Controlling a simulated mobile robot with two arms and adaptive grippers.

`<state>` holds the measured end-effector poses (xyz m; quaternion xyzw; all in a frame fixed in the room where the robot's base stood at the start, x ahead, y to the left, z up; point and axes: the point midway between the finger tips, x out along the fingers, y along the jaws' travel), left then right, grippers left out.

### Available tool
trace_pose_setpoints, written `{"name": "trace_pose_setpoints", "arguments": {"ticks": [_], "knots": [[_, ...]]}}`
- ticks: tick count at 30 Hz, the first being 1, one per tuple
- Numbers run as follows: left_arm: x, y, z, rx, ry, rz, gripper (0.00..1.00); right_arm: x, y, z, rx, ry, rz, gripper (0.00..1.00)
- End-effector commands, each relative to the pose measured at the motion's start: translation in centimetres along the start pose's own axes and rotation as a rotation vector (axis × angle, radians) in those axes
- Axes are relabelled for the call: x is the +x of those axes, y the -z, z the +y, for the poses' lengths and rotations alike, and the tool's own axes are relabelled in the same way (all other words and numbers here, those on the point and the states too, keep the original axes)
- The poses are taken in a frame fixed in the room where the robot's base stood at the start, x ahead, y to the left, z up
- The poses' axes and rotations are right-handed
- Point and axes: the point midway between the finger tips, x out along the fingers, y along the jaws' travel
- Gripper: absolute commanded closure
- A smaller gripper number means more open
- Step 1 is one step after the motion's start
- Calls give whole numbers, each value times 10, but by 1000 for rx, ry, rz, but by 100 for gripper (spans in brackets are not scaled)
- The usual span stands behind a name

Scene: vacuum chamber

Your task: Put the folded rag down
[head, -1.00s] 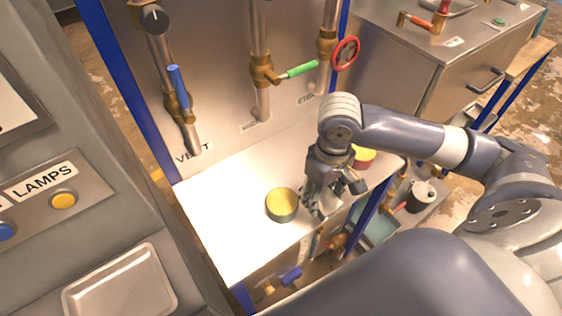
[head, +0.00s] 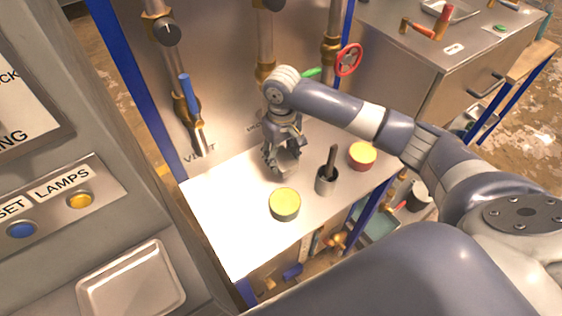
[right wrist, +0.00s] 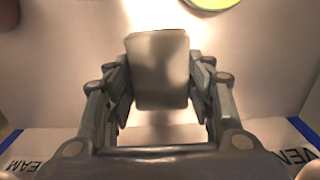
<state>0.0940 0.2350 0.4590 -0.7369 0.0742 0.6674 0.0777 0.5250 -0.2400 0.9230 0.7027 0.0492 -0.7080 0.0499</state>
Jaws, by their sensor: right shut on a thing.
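My right gripper (head: 282,162) points down over the white shelf (head: 232,240), near its back wall. In the right wrist view my right gripper (right wrist: 160,85) is shut on the folded rag (right wrist: 158,70), a pale grey-beige block with rounded corners between the two fingers. In the head view the rag is mostly hidden by the fingers. I cannot tell whether its lower edge touches the shelf. My left gripper is not in view.
A yellow-topped tin (head: 284,204) stands in front of the gripper; it also shows in the right wrist view (right wrist: 213,4). A grey cup with a dark handle (head: 326,181) and a red tin with a yellow top (head: 362,156) stand to the right. The shelf's left part is clear.

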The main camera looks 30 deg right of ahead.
Motion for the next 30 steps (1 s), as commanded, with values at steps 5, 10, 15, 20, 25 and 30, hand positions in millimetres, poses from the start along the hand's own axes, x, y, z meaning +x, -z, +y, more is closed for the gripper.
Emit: {"name": "trace_pose_setpoints", "arguments": {"ticks": [5,10,15,20,25,30], "knots": [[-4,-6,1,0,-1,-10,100,12,1,0,2,0,4,70],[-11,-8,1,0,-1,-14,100,39,1,0,1,0,3,70],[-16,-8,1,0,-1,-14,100,45,6,0,1,0,7,70],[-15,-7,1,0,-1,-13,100,47,5,0,1,0,7,70],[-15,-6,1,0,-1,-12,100,47,5,0,1,0,6,31],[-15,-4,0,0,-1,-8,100,46,5,0,1,0,7,31]]}}
